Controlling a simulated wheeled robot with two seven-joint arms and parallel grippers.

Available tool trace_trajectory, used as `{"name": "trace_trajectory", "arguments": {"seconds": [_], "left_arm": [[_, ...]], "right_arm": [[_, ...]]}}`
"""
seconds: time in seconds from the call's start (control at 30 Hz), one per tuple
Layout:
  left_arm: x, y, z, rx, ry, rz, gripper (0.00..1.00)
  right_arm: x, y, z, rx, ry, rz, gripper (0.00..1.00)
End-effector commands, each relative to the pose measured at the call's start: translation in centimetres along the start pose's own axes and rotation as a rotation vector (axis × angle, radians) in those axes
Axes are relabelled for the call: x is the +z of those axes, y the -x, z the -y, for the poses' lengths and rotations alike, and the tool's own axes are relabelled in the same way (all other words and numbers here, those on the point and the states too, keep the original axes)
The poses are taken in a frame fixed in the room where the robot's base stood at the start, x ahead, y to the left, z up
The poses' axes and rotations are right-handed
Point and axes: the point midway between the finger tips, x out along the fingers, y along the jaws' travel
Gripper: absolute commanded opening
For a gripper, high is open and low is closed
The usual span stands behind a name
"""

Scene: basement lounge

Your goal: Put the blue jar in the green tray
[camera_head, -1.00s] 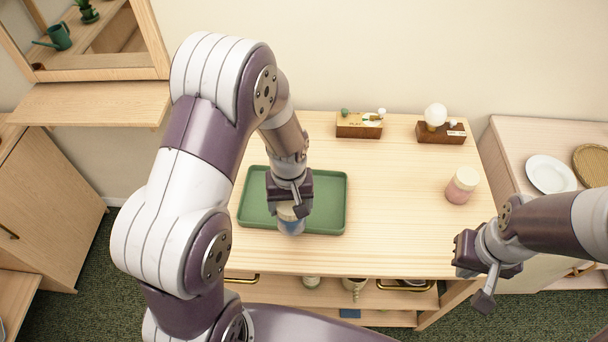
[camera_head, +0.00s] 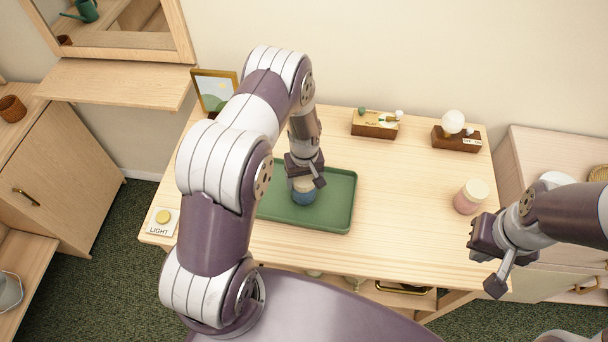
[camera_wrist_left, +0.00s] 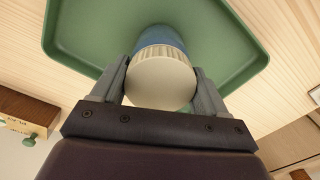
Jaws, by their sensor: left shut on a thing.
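The blue jar (camera_head: 305,197) has a cream lid and is over the green tray (camera_head: 335,219) in the head view. My left gripper (camera_head: 304,181) is shut on it from above, near the lid. In the left wrist view the jar's lid (camera_wrist_left: 161,82) sits between both fingers, with the blue body (camera_wrist_left: 160,38) beyond it against the green tray floor (camera_wrist_left: 215,35). I cannot tell whether the jar's base touches the tray. My right gripper (camera_head: 485,257) hangs empty-looking near the table's front right; its finger gap is not clear.
A pink jar (camera_head: 470,197) with a cream lid stands on the right of the wooden table (camera_head: 410,220). Two wooden boxes (camera_head: 376,124) (camera_head: 456,138) stand along the back. A picture frame (camera_head: 213,91) and a light switch plate (camera_head: 162,220) are at the left.

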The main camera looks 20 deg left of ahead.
Motion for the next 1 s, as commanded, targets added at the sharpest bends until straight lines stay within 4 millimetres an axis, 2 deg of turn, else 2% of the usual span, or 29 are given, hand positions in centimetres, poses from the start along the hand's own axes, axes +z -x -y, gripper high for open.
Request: {"name": "trace_trajectory", "arguments": {"seconds": [0.27, 0.3, 0.37, 0.4, 0.67, 0.73, 0.87, 1.0], "left_arm": [[-0.1, -0.3, 0.0, 0.001, 0.0, -0.002, 0.21], [0.0, -0.4, 0.0, 0.001, 0.0, -0.001, 0.77], [0.0, -0.3, 0.0, 0.001, 0.0, -0.001, 0.97], [0.0, -0.3, 0.0, 0.001, 0.0, -0.001, 1.0], [0.0, 0.1, 0.0, 0.001, 0.0, -0.001, 1.0], [-0.1, 0.4, -0.1, 0.002, 0.0, -0.003, 1.0], [-0.1, 2.7, -0.1, 0.004, 0.0, -0.006, 1.0], [-0.1, 6.1, -0.1, 0.004, 0.0, -0.006, 1.0]], "right_arm": [[0.0, -0.2, 0.0, 0.0, 0.0, 0.001, 0.0], [0.0, -0.2, 0.0, 0.0, 0.0, 0.001, 0.0], [0.0, -0.1, 0.0, 0.0, 0.0, 0.001, 0.0], [0.0, -0.1, 0.0, 0.0, 0.0, 0.001, 0.0], [0.0, 0.1, 0.0, 0.0, 0.0, 0.001, 0.0], [0.0, -0.3, 0.0, 0.0, 0.0, 0.0, 0.0], [0.1, -1.2, 0.0, 0.0, 0.0, 0.001, 0.0], [0.3, -2.2, 0.0, 0.0, 0.0, 0.001, 0.0]]}}
